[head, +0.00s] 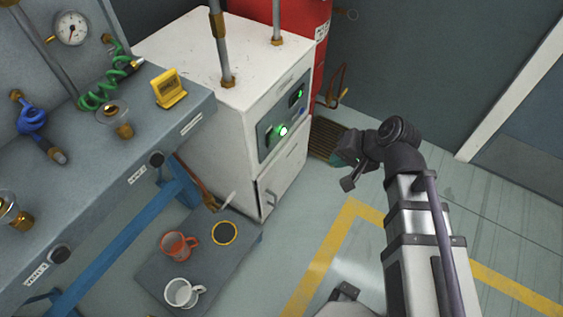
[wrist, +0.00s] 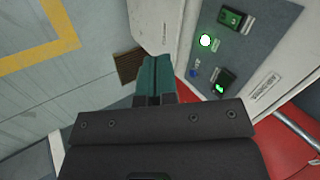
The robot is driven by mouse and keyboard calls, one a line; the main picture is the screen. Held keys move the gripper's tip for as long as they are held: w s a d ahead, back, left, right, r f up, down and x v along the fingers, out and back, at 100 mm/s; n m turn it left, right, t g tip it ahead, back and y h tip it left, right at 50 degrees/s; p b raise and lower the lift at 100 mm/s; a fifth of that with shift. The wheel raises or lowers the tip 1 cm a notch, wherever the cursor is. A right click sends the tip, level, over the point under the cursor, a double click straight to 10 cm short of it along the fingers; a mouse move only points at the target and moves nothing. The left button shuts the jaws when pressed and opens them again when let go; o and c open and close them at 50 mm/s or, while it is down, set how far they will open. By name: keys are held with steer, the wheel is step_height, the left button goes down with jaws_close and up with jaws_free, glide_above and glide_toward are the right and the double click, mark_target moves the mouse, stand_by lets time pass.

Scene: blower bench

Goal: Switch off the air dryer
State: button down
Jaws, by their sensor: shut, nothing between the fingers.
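The air dryer (head: 221,62) is a white cabinet with pipes rising from its top. Its grey control panel (head: 284,119) on the right face carries a bright green lit button (head: 283,131) and a small dark display (head: 296,95). In the wrist view the panel (wrist: 240,40) shows the lit green button (wrist: 205,40), a dark green switch-like part (wrist: 232,18), a small blue part (wrist: 195,72) and a green-lit display (wrist: 222,86). My gripper (head: 347,162) is shut and empty, in front of and to the right of the panel, apart from it. Its teal fingers (wrist: 157,66) lie together in the wrist view.
A red tank (head: 299,33) stands behind the dryer. A grey bench (head: 130,150) with a gauge, green coiled hose and yellow sign is at left. A low grey platform (head: 160,262) holds mugs (head: 183,292). The floor right of the dryer is open, with a brown grate (head: 326,146).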

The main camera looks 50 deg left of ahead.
steer(key=a+m+y, duration=0.1)
steer(key=a+r+y, duration=0.1)
steer(key=a, duration=0.1)
steer(key=a+r+m+y+p, duration=0.1)
steer(key=a, duration=0.1)
steer(key=shift+s+a+m, duration=0.15)
steer(key=shift+a+m, duration=0.05)
steer(key=shift+m, duration=0.1)
steer(key=b, duration=0.6)
glide_toward(273, 138)
steer(key=x, duration=0.5)
steer(key=shift+a+f, duration=0.2)
steer(key=shift+f, duration=0.2)
steer(key=shift+a, duration=0.3)
